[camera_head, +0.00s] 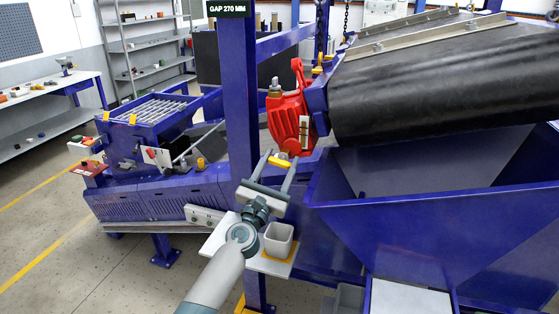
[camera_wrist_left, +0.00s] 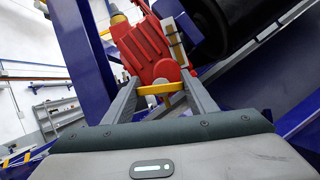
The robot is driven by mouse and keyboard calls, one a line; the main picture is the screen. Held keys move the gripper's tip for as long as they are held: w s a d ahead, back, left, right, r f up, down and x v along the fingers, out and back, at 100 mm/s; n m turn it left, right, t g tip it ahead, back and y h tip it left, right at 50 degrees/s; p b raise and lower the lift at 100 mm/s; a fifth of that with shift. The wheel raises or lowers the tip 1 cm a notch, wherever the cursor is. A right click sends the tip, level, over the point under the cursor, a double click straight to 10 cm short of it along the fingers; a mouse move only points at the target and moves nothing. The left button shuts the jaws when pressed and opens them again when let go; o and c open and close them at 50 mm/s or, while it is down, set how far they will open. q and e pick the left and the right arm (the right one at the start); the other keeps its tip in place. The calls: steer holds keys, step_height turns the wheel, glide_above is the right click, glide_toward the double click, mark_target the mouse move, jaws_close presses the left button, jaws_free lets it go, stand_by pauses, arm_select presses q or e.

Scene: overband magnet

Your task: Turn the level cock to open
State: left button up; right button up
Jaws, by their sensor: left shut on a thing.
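The level cock shows as a small yellow lever (camera_head: 279,162) just below the red gear unit (camera_head: 287,118). In the left wrist view the yellow lever (camera_wrist_left: 160,89) lies crosswise between my two fingers, under the red housing (camera_wrist_left: 147,50). My left gripper (camera_head: 281,157) reaches up to it from below, with its fingers on either side, and is shut on it. The left gripper (camera_wrist_left: 159,82) also shows in the wrist view. The cock's body behind the lever is mostly hidden, and I cannot tell its exact angle. My right gripper is not in view.
A blue upright post (camera_head: 239,100) stands close to the left of my gripper. A grey-white cup (camera_head: 278,240) sits on a small shelf beside my wrist. A large blue hopper (camera_head: 440,230) and a black belt (camera_head: 440,85) take up the right side. Floor is free at lower left.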

arm_select(q)
steer(key=m+g+h+p, duration=0.1)
steer(key=m, duration=0.2)
steer(key=m+g+h+p, duration=0.1)
steer(key=m, duration=0.2)
steer(key=m+g+h+p, duration=0.1)
steer(key=m+g+p, duration=0.1)
steer(key=m, duration=0.3)
steer(key=m+g+p, duration=0.1)
steer(key=m, duration=0.1)
steer(key=m+p, duration=0.2)
steer(key=m, duration=0.1)
steer(key=shift+d+g+h, duration=0.1)
steer(key=shift+g+h, duration=0.2)
steer(key=shift+g, duration=0.1)
steer(key=m+p, duration=0.1)
steer(key=m, duration=0.1)
steer(key=shift+f+m+g+y+p, duration=0.15)
steer(key=shift+m+g+y+p, duration=0.15)
steer(key=shift+g+y+p, duration=0.1)
steer(key=shift+f+m+g, duration=0.15)
steer(key=shift+m+g, duration=0.15)
steer(key=o, duration=1.1)
steer(key=shift+c, duration=0.2)
steer(key=shift+s, duration=0.15)
steer(key=b+v, duration=0.4)
steer(key=v, duration=1.3)
